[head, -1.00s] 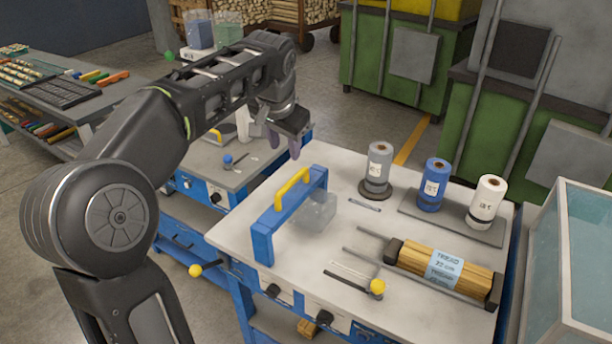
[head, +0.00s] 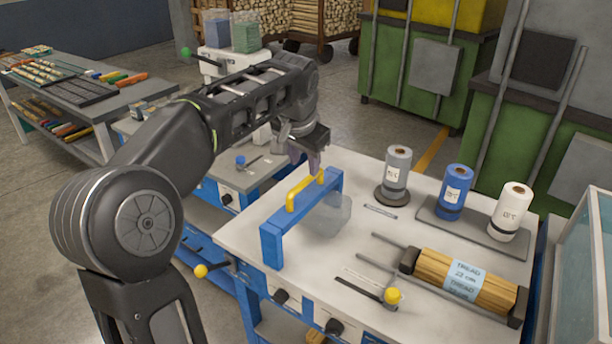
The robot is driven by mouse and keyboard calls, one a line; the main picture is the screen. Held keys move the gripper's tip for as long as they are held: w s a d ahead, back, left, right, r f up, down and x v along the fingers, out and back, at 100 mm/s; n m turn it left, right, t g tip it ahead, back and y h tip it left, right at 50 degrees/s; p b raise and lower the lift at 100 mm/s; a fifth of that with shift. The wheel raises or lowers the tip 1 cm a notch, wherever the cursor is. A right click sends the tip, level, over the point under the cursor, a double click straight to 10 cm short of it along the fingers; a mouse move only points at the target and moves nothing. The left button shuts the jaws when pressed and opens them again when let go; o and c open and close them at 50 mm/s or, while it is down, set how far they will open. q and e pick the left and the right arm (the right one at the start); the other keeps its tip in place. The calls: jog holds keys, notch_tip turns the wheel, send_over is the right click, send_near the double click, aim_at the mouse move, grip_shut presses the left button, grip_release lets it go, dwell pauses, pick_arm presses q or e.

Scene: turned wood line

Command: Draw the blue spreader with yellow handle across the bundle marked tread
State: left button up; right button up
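The blue spreader (head: 272,243) stands upright on the left part of the light worktable, with its yellow handle (head: 303,189) on top. The bundle marked tread (head: 435,272) is a row of wooden rods with a pale blue label (head: 466,279), lying in a dark holder at the table's front right. My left gripper (head: 316,168) points down at the far end of the yellow handle. Its fingers are small and partly overlap the handle, so I cannot tell whether they touch it or how far apart they are. My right gripper is out of view.
A translucent block (head: 328,215) sits just right of the spreader. Grey (head: 396,172), blue (head: 455,190) and white (head: 511,209) rolls stand at the back right. A yellow-knobbed lever (head: 392,296) is near the front edge.

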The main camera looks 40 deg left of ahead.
aim_at(306, 179)
pick_arm(q)
jog(key=x, duration=0.6)
jog(key=shift+w+a+f+p, duration=0.1)
jog(key=shift+f+p, duration=0.1)
jog(key=shift+p, duration=0.1)
grip_shut()
dwell(1.1)
